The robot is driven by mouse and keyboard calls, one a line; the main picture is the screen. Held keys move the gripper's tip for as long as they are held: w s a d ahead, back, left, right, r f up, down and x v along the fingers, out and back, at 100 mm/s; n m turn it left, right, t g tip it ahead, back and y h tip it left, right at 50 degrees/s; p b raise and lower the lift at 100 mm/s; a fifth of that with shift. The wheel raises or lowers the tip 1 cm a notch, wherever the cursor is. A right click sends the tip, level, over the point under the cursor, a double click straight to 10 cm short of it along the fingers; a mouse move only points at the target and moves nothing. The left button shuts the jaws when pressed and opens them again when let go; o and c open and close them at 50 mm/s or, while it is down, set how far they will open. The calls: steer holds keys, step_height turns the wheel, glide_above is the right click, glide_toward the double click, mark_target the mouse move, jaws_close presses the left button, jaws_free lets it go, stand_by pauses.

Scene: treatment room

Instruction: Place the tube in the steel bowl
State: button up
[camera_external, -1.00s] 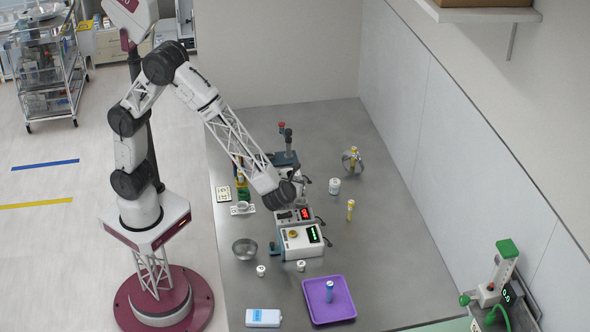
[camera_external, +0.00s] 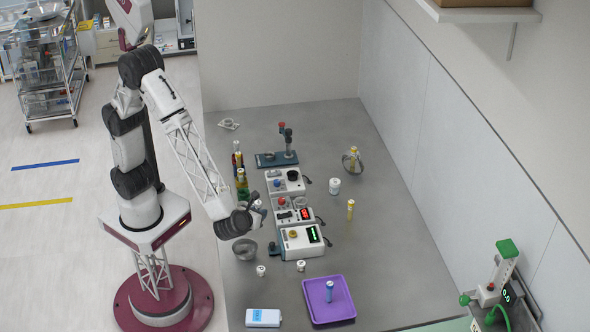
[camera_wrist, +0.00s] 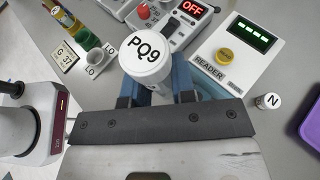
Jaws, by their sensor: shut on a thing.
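My gripper (camera_external: 259,207) is shut on a tube with a round white cap (camera_wrist: 146,57) marked PQ9. In the wrist view the cap sits between the blue fingers, and the tube's body is mostly hidden below it. I cannot make out the bowl in the wrist view.
Small white jars (camera_external: 261,270) stand in front. A purple tray (camera_external: 329,312) holds a blue tube (camera_external: 329,290). The table's right side has free room.

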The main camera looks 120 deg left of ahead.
glide_above(244, 242)
steer(key=w+d, duration=0.3)
steer(key=shift+r+m, duration=0.2)
steer(key=shift+m, duration=0.1)
steer(key=shift+f, duration=0.2)
steer(key=shift+f, duration=5.3)
steer(key=o, duration=1)
steer(key=shift+r, duration=3.5)
